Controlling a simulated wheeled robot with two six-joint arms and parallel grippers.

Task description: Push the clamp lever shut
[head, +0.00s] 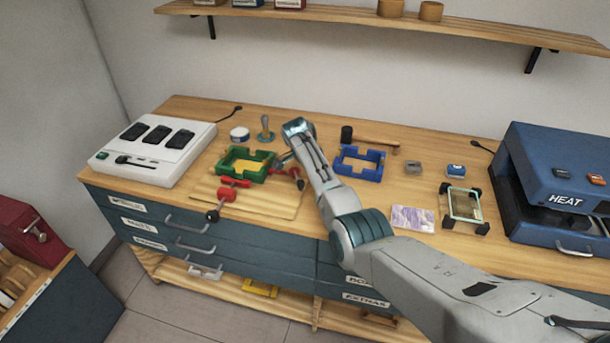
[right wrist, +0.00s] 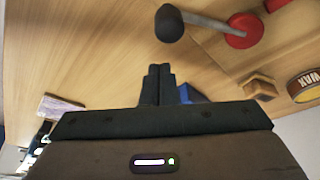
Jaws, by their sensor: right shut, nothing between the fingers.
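A green frame fixture (head: 232,172) sits on a wooden board, with a red clamp (head: 227,194) at its front whose lever ends in a black knob (head: 212,216) toward the board's front edge. Another red clamp (head: 293,173) is at its right, partly beside my arm. My right gripper (head: 284,158) is just right of the green frame, near that right clamp. In the right wrist view its fingers (right wrist: 158,84) are shut and empty. A black lever knob (right wrist: 171,23) on a grey rod, with a red round part (right wrist: 245,30), shows beyond the fingertips, apart from them. My left gripper is out of view.
A blue frame (head: 346,166) stands right of my arm. A white device (head: 150,150) is at the left and a blue heat press (head: 560,185) at the right. A glass piece with black corners (head: 463,206) and a purple patterned sheet (head: 412,218) lie at the front right.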

